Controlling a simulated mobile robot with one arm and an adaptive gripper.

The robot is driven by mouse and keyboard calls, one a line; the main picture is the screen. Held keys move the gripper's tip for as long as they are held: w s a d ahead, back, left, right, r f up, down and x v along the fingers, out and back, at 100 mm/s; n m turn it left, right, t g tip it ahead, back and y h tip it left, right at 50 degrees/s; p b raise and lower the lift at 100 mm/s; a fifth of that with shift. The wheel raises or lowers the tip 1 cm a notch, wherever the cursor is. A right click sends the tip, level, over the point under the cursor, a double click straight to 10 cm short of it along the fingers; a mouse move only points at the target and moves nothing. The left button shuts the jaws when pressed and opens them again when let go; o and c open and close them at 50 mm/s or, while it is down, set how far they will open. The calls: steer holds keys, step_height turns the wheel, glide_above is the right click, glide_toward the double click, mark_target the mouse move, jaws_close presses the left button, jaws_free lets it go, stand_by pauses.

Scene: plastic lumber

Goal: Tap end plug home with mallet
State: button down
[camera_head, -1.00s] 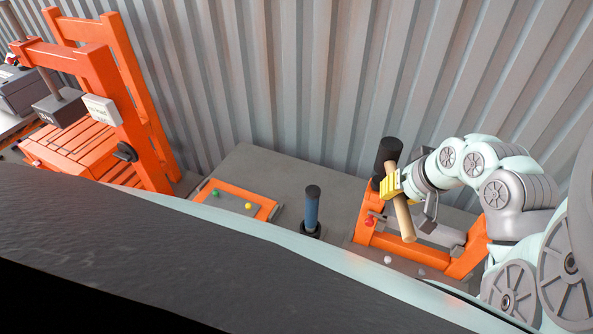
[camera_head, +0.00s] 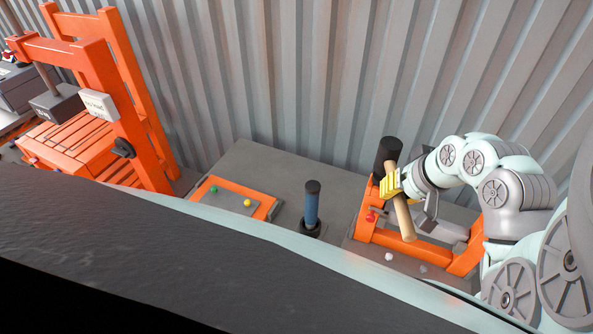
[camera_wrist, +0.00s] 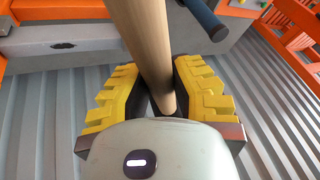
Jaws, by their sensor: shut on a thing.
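My gripper (camera_head: 391,186) is shut on the wooden handle (camera_head: 404,217) of a mallet. The mallet's black head (camera_head: 388,154) is at the upper end, above the left end of an orange cradle (camera_head: 428,252). In the wrist view, the yellow fingers (camera_wrist: 160,95) close around the handle (camera_wrist: 143,38); the head is out of that view. A grey bar (camera_head: 446,229) lies in the cradle, partly behind the handle and my arm. A small red piece (camera_head: 370,217) sits at the cradle's left end; I cannot tell if it is the end plug or how deep it sits.
A blue post with a dark cap (camera_head: 312,205) stands left of the cradle. An orange-rimmed tray (camera_head: 262,210) holds small green and yellow pieces. A tall orange press frame (camera_head: 125,120) stands at left. A corrugated metal wall (camera_head: 290,80) rises behind the bench.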

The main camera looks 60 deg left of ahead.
steer(key=shift+f+b, duration=0.55)
steer(key=shift+f, duration=0.65)
steer(key=shift+f+b, duration=0.2)
steer(key=shift+b, duration=0.1)
steer(key=shift+r+p, duration=1.15)
steer(key=shift+r, duration=0.9)
steer(key=shift+f+b, duration=0.2)
steer(key=shift+b, duration=0.15)
step_height(320, 180, down, 4)
steer(key=b, duration=0.3)
steer(key=shift+r, duration=0.25)
steer(key=shift+f+b, duration=0.25)
steer(key=shift+b, duration=0.15)
steer(key=shift+r, duration=0.1)
